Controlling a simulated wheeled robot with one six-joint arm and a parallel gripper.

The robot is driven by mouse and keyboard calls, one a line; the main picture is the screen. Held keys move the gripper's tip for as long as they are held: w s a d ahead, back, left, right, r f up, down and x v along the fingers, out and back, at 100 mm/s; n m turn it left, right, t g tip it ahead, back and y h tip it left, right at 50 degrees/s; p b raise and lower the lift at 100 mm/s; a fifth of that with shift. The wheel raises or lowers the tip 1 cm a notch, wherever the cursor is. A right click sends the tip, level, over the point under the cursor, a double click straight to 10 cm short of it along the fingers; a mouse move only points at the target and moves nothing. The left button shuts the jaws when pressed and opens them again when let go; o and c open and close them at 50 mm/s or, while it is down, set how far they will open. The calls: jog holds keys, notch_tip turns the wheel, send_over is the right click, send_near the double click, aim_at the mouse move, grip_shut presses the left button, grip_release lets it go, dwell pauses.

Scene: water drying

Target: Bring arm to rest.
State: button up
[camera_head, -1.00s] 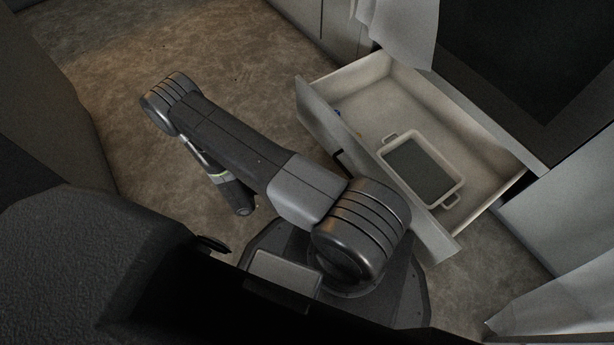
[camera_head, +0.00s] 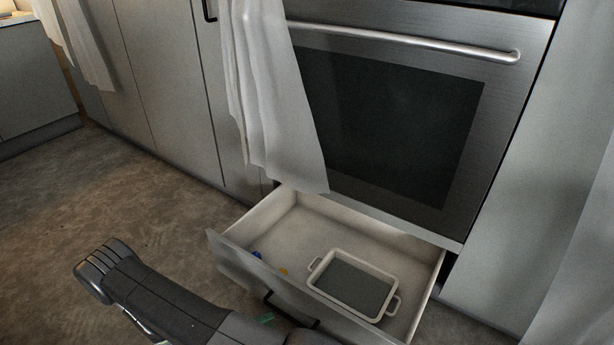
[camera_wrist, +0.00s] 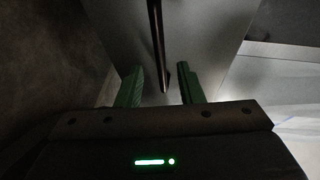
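My arm (camera_head: 150,300) folds across the lower left of the head view. My gripper (camera_wrist: 159,85) shows in the wrist view with its two green fingers apart, and nothing is clamped between them. A dark bar, which looks like the drawer handle (camera_wrist: 157,40), runs down towards the gap between the fingers. I cannot tell how far it is from them. In the head view a small green piece, probably a fingertip, shows close to the drawer handle (camera_head: 290,311); the rest of the gripper is hidden.
The drawer (camera_head: 245,268) under the oven (camera_head: 390,120) stands open. A pale towel (camera_head: 270,95) hangs above. Floor (camera_head: 110,205) at left is clear.

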aim_at(284, 314)
jog(key=shift+b+x, duration=0.7)
jog(key=shift+x, duration=2.7)
jog(key=shift+r, duration=0.1)
